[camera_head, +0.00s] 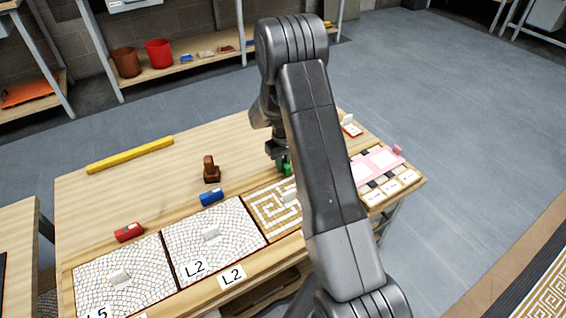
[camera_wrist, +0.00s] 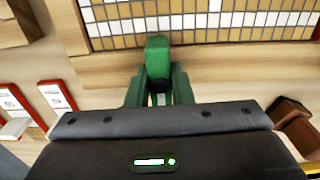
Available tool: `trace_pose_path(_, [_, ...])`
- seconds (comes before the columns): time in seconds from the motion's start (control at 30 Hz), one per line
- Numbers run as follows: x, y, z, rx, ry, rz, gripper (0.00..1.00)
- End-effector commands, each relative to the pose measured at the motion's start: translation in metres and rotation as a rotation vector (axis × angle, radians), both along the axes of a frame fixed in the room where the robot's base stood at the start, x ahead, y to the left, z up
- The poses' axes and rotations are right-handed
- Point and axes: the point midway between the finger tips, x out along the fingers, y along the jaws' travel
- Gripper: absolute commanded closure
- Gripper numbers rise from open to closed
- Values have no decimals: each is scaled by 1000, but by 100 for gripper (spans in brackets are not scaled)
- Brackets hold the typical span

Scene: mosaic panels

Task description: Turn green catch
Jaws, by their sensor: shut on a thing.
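The green catch (camera_head: 287,168) sits at the back edge of the tan and white mosaic panel (camera_head: 262,208), partly hidden by my arm. It also shows in the wrist view (camera_wrist: 158,58) as a green block on the wood beside the tiled panel (camera_wrist: 120,35). My gripper (camera_head: 278,153) is down at the catch, and its fingers (camera_wrist: 158,92) are shut on it, one on each side. The lower part of the catch is hidden by my gripper. Which way the catch is turned cannot be told clearly.
A blue catch (camera_head: 212,197) and a red catch (camera_head: 128,232) lie behind two white panels to the left. A brown wooden piece (camera_head: 211,172) stands behind the blue catch. A yellow bar (camera_head: 130,155) lies farther back. A pink tray (camera_head: 375,163) is at right.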

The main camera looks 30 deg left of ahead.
Motion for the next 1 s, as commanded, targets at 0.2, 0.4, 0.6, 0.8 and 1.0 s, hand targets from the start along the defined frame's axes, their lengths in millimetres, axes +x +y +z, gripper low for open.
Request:
trace_pose_path(0.2, [1, 1, 1, 2, -3, 3, 100])
trace_pose_path(0.4, [1, 1, 1, 1, -3, 3, 58])
trace_pose_path(0.6, [0, 0, 0, 0, -1, 2, 58])
trace_pose_path(0.8, [0, 1, 9, 1, -2, 1, 58])
trace_pose_path(1.0, [1, 1, 47, 4, -4, 1, 58])
